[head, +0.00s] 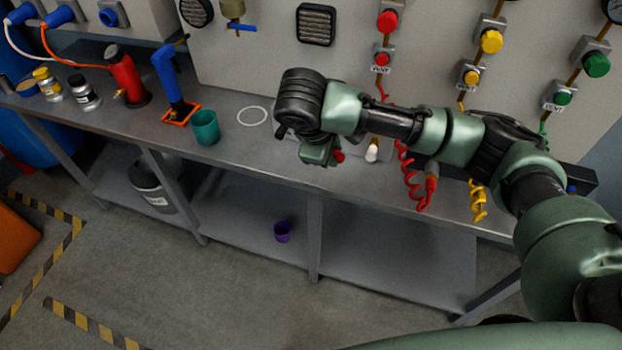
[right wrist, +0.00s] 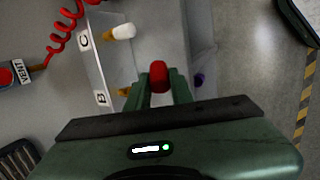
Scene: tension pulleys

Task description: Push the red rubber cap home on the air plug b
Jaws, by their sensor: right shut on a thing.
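My right gripper (head: 320,152) is above the bench's front edge in the head view. In the right wrist view its two fingers (right wrist: 160,88) are shut on the red rubber cap (right wrist: 158,75). The red cap also shows as a small red spot (head: 339,156) beside the gripper in the head view. A brass air plug (right wrist: 124,91) beside the label B shows just left of the fingers, apart from the red cap. Its far end is bare. My left gripper is not in view.
The plug at label C carries a white cap (right wrist: 123,31). Red (head: 411,180) and yellow (head: 478,200) coiled hoses hang by the bench. A teal cup (head: 205,127) and white ring (head: 252,116) stand left. A purple cup (head: 283,231) is on the lower shelf.

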